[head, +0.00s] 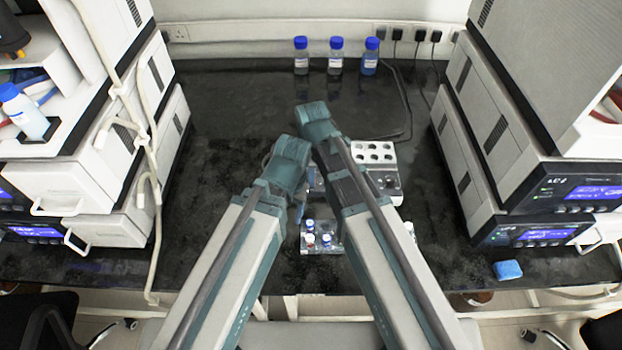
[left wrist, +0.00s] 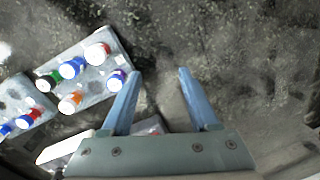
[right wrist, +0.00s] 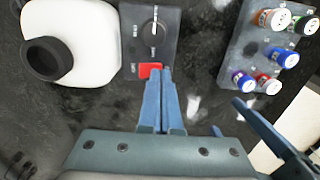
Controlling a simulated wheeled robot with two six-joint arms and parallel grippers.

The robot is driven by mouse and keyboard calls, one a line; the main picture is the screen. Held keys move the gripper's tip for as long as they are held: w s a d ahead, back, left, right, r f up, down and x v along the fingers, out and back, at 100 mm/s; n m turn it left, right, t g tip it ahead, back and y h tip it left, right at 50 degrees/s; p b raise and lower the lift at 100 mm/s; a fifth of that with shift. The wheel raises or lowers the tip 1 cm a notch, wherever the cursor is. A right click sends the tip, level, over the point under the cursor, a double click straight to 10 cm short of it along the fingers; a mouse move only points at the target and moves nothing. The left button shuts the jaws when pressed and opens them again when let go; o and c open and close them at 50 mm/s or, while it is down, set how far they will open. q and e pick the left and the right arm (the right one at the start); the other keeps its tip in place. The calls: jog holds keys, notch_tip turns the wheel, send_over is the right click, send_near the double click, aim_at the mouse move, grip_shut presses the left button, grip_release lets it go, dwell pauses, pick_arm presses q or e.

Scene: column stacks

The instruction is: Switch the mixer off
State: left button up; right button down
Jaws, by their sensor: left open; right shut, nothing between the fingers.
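The mixer (right wrist: 82,55) shows in the right wrist view as a white body with a black round cup at the upper left. Its dark control panel (right wrist: 170,45) carries a round knob (right wrist: 154,28) and a red switch (right wrist: 150,70). My right gripper (right wrist: 159,73) is shut and empty, its fingertips at the red switch; I cannot tell whether they touch it. The fingers partly cover the switch, so its setting is unclear. My left gripper (left wrist: 158,72) is open and empty over the dark bench. In the head view my arms hide most of the mixer.
A tray of capped vials (right wrist: 235,50) lies right of the panel. Several blue-capped bottles (head: 336,55) stand at the back. White instruments flank both sides; a blue block (head: 507,270) lies front right.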

jog(key=shift+r+p, duration=2.25)
jog(key=shift+r, duration=0.2)
jog(key=s+d+m, duration=0.3)
jog(key=d+m, duration=0.6)
jog(key=s+d+m, duration=0.2)
jog(key=d+m, duration=0.6)
jog(key=m, duration=0.1)
jog(key=s+a+n, duration=0.1)
jog(key=s+a, duration=0.1)
jog(key=a, duration=0.1)
jog(key=s+a+n, duration=0.1)
jog(key=s+a, duration=0.1)
jog(key=a, duration=0.2)
jog(key=s+a+n+h, duration=0.1)
jog(key=s+a, duration=0.1)
jog(key=a, duration=0.2)
jog(key=shift+n, duration=0.4)
